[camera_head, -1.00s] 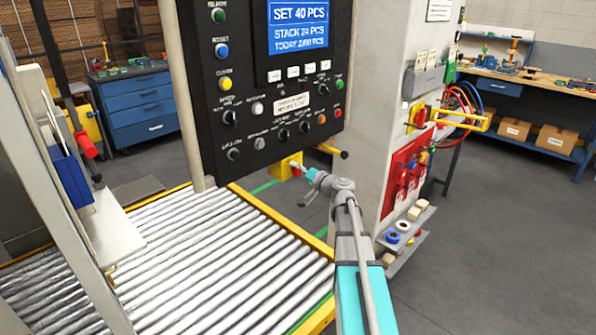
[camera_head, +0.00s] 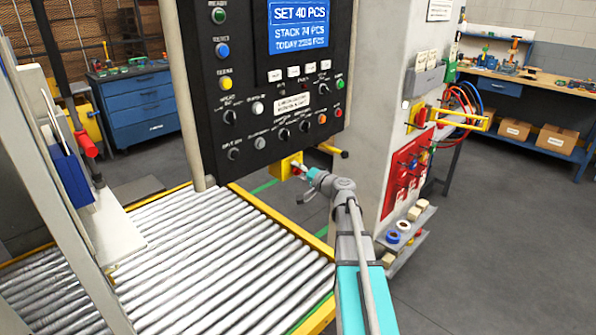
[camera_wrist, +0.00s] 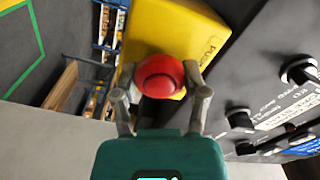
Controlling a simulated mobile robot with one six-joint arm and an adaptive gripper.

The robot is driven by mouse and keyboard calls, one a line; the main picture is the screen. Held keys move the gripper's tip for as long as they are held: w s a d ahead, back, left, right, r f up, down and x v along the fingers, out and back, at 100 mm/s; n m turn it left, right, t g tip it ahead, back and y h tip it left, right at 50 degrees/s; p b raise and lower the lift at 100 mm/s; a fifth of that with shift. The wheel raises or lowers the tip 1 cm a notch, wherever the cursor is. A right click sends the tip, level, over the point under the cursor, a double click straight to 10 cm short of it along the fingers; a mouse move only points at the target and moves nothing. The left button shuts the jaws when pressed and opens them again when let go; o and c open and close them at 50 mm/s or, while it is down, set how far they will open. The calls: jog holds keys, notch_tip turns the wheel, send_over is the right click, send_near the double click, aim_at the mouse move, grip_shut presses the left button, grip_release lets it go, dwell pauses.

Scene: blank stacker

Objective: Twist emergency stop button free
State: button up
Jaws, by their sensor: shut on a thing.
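The emergency stop button (camera_wrist: 160,76) is a red round knob on a yellow box (camera_wrist: 182,35) in the wrist view. In the head view the yellow box (camera_head: 290,163) sits just below the black control panel, and the button is small and mostly hidden by my gripper. My gripper (camera_wrist: 158,82) has one finger on each side of the red button and is shut on it. In the head view my gripper (camera_head: 301,171) reaches the box from the right front.
The black control panel (camera_head: 265,110) with several knobs and a screen is close above my gripper. A roller conveyor (camera_head: 210,260) with yellow rails lies below left. A grey cabinet (camera_head: 385,130) with red lockout board (camera_head: 405,170) stands at right. Grey floor is open at far right.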

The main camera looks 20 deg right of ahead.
jog(key=shift+d+m, duration=0.1)
jog(key=shift+m, duration=1.8)
jog(key=o, duration=1.2)
jog(key=shift+c, duration=0.2)
jog(key=v, duration=1.2)
